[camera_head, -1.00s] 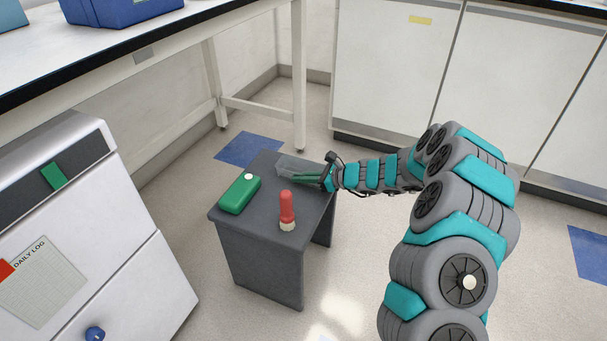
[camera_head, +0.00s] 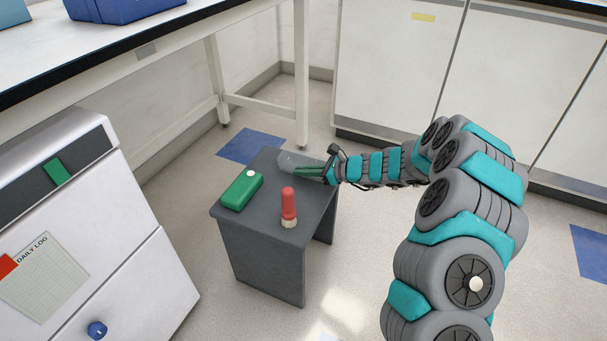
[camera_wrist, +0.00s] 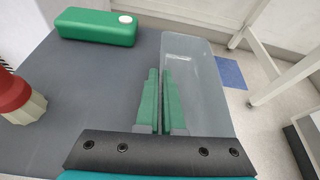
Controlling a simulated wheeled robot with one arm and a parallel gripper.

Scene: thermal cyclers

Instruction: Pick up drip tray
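The drip tray is a clear, shallow, see-through tray (camera_head: 286,159) at the far side of the small dark grey table. In the wrist view the tray (camera_wrist: 205,75) lies ahead and to the right of the finger gap. My gripper (camera_head: 300,171) reaches in from the right. Its green fingers (camera_wrist: 162,75) are close together with a thin gap, and the tray's left wall runs between them. The gripper looks shut on that wall. The fingers hide part of the tray, and I cannot tell whether it is off the tabletop.
A green box with a white cap (camera_head: 241,189) and a red bottle with a pale base (camera_head: 288,207) stand on the small table (camera_head: 258,225). A white bench (camera_head: 150,45) is behind, a white machine (camera_head: 130,260) at left, and cabinets (camera_head: 390,80) at the back.

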